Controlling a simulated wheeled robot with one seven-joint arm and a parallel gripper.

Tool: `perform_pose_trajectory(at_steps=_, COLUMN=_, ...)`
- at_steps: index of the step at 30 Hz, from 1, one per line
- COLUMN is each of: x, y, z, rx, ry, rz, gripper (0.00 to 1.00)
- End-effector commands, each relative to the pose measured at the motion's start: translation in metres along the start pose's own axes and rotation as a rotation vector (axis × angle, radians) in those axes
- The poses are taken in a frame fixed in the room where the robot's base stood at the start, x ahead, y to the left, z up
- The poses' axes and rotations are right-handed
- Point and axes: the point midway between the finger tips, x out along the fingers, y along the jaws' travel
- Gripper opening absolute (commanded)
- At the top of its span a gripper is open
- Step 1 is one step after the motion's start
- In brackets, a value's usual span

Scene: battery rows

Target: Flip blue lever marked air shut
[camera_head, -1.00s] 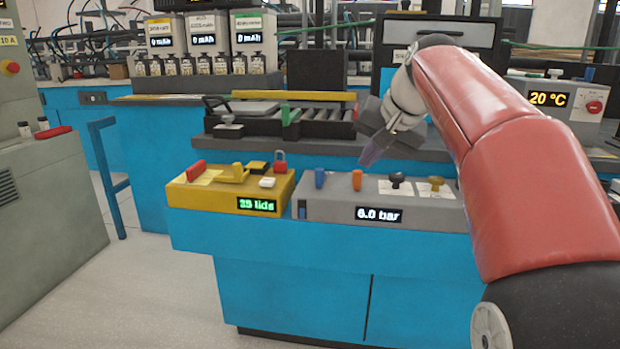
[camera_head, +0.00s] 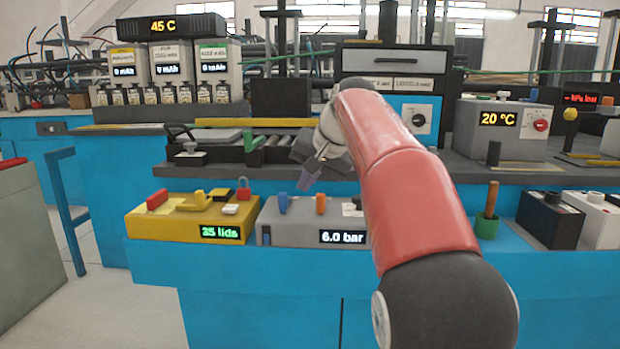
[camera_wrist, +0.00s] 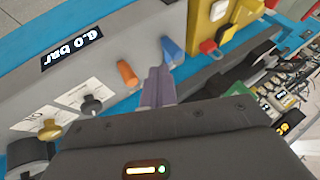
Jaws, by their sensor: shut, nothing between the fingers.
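The blue lever (camera_head: 283,203) stands upright on the grey box (camera_head: 271,231) that reads 6.0 bar. An orange lever (camera_head: 320,204) stands to its right on the same box. My gripper (camera_head: 307,182) is shut and empty, held above and behind these two levers. In the wrist view the shut fingers (camera_wrist: 158,78) point between the orange lever (camera_wrist: 128,75) and the blue lever (camera_wrist: 172,50), apparently apart from both. No lettering reading "air" can be made out. My arm hides the right part of the grey box in the head view.
A yellow box (camera_head: 150,226) reading 35 lids, with a red padlock (camera_head: 243,188), stands directly left. A green cup (camera_head: 487,226) with a wooden-handled tool stands right. A dark roller conveyor (camera_head: 235,155) lies behind. The blue bench front (camera_head: 230,270) is clear.

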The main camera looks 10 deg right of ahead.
Motion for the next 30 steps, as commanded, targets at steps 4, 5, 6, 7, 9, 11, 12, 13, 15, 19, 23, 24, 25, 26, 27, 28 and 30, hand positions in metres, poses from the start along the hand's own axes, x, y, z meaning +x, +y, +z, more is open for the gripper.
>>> perform_pose_trajectory(at_steps=4, x=0.029, y=0.001, z=0.001, rx=0.0, ry=-0.001, rz=0.001, gripper=0.0)
perform_pose_trajectory(at_steps=5, x=0.034, y=0.001, z=0.001, rx=0.0, ry=-0.001, rz=0.001, gripper=0.0)
perform_pose_trajectory(at_steps=6, x=0.04, y=0.001, z=0.001, rx=0.0, ry=-0.002, rz=0.001, gripper=0.0)
perform_pose_trajectory(at_steps=7, x=0.044, y=0.001, z=0.001, rx=0.0, ry=-0.002, rz=0.001, gripper=0.0)
perform_pose_trajectory(at_steps=9, x=0.05, y=0.0, z=0.001, rx=0.0, ry=0.0, rz=0.0, gripper=0.0)
perform_pose_trajectory(at_steps=11, x=0.054, y=0.0, z=0.001, rx=0.0, ry=0.0, rz=0.0, gripper=0.0)
perform_pose_trajectory(at_steps=12, x=0.056, y=0.0, z=0.0, rx=0.0, ry=0.0, rz=0.0, gripper=0.0)
perform_pose_trajectory(at_steps=13, x=0.057, y=0.0, z=0.0, rx=0.0, ry=0.0, rz=0.0, gripper=0.0)
perform_pose_trajectory(at_steps=15, x=0.058, y=0.0, z=0.0, rx=0.0, ry=0.0, rz=0.0, gripper=0.0)
perform_pose_trajectory(at_steps=19, x=0.058, y=0.0, z=0.0, rx=0.0, ry=0.001, rz=0.0, gripper=0.0)
perform_pose_trajectory(at_steps=23, x=0.058, y=0.0, z=0.0, rx=0.0, ry=0.001, rz=0.0, gripper=0.0)
perform_pose_trajectory(at_steps=24, x=0.058, y=0.0, z=0.0, rx=0.0, ry=0.001, rz=0.0, gripper=0.0)
perform_pose_trajectory(at_steps=25, x=0.058, y=-0.001, z=0.0, rx=0.001, ry=0.001, rz=0.001, gripper=0.0)
perform_pose_trajectory(at_steps=26, x=0.058, y=-0.001, z=0.001, rx=0.002, ry=0.002, rz=0.001, gripper=0.0)
perform_pose_trajectory(at_steps=27, x=0.058, y=-0.002, z=0.001, rx=0.004, ry=0.003, rz=0.003, gripper=0.0)
perform_pose_trajectory(at_steps=28, x=0.058, y=-0.004, z=0.002, rx=0.007, ry=0.005, rz=0.004, gripper=0.0)
perform_pose_trajectory(at_steps=30, x=0.059, y=-0.008, z=0.004, rx=0.014, ry=0.009, rz=0.007, gripper=0.0)
